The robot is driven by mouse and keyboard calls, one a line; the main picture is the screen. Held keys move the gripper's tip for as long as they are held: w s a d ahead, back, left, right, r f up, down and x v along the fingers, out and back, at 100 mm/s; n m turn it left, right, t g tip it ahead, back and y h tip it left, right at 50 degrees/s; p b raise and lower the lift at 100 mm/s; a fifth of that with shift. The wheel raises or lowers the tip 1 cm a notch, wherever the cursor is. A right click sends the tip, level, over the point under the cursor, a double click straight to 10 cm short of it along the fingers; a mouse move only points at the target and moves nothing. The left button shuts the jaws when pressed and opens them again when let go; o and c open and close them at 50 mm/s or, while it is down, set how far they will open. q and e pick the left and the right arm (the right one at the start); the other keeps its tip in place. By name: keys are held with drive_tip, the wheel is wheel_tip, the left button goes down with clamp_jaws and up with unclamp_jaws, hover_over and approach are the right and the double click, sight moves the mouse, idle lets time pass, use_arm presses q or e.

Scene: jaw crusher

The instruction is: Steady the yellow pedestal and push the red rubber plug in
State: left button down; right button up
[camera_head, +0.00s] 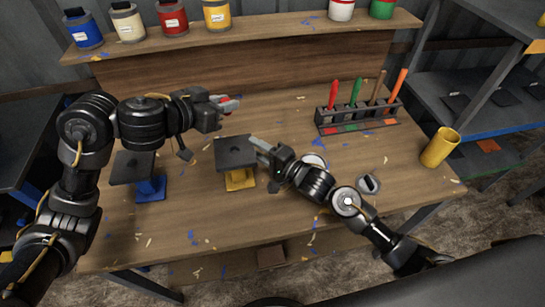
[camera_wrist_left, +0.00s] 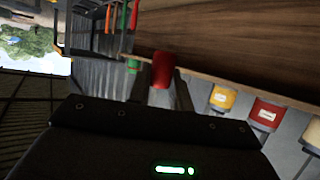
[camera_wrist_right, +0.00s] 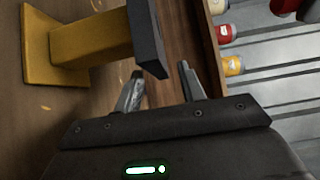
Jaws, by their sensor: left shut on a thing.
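The yellow pedestal (camera_head: 240,181) stands on the table, topped by a dark square plate (camera_head: 234,151). In the right wrist view, its yellow post (camera_wrist_right: 103,38) and the edge of the dark plate (camera_wrist_right: 148,38) show. My right gripper (camera_head: 256,144) is at the plate's right side, with its fingers apart; the plate edge lies ahead of the gap, and I cannot tell whether they touch. My left gripper (camera_head: 229,104) is shut on the red rubber plug (camera_wrist_left: 161,70), held above the table behind the pedestal. Any hole in the plate is too small to make out.
A blue pedestal (camera_head: 151,188) with a dark plate stands to the left. A rack (camera_head: 355,119) with several coloured-handled tools is at the back right. A yellow cup (camera_head: 440,147) stands near the right edge. Paint cans line the back shelf (camera_head: 260,31). Small scraps litter the table.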

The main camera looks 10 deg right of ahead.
sight(247, 143)
drive_tip(key=shift+x, duration=2.15)
clamp_jaws()
